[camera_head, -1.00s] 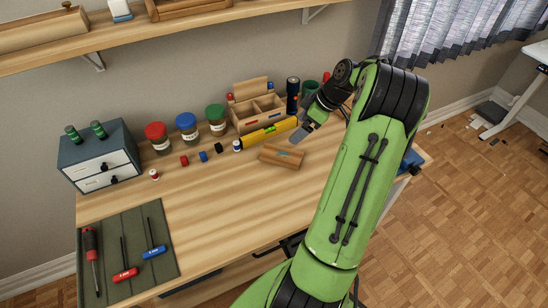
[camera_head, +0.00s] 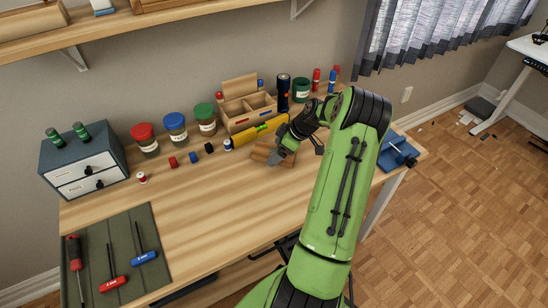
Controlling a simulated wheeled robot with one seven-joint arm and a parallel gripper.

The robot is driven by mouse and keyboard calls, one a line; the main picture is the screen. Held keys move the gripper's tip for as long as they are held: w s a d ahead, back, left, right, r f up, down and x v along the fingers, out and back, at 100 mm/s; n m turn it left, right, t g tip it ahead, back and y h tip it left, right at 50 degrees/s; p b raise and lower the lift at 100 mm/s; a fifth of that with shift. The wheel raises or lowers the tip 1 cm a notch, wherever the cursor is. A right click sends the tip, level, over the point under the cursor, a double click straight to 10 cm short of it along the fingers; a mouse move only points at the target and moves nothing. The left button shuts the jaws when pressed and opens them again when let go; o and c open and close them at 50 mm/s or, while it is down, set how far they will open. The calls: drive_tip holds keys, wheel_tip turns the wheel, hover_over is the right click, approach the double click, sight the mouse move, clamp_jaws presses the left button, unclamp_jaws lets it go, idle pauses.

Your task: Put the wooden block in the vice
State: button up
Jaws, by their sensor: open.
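The wooden block (camera_head: 266,160) lies on the desk right of the middle, in front of the yellow level. My gripper (camera_head: 275,158) is over the block's right part and hides some of it. Its jaws are open; I cannot tell whether the fingers touch the block or straddle it. The blue vice (camera_head: 398,155) is at the desk's right end, behind and to the right of my arm, and part of it is hidden by the arm.
A yellow level (camera_head: 258,131) and a wooden organizer (camera_head: 240,113) stand behind the block. Jars with red, blue and green lids (camera_head: 204,112) stand along the back. A green mat (camera_head: 130,225) with screwdrivers lies at left. The desk's front middle (camera_head: 210,215) is clear.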

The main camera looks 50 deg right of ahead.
drive_tip(key=shift+w+f, duration=0.25)
drive_tip(key=shift+f, duration=0.1)
drive_tip(key=shift+r, duration=0.15)
drive_tip(key=shift+c, duration=0.4)
drive_tip(key=shift+s, duration=0.1)
drive_tip(key=c, duration=1.2)
wheel_tip(320, 180, up, 10)
drive_tip(key=p, duration=0.3)
drive_tip(key=shift+c, duration=0.2)
drive_tip(key=shift+a, duration=0.1)
drive_tip(key=w+a+f+m+h+p, duration=0.1)
drive_tip(key=w+a+f+m+p, duration=0.1)
drive_tip(key=w+a, duration=0.55)
drive_tip(key=s+a+m+h+p, duration=0.2)
drive_tip(key=a+p, duration=0.4)
drive_tip(key=a, duration=1.9)
drive_tip(key=shift+a+f+m+t, duration=0.25)
drive_tip(key=shift+m+t, duration=0.15)
drive_tip(key=shift+m, duration=0.3)
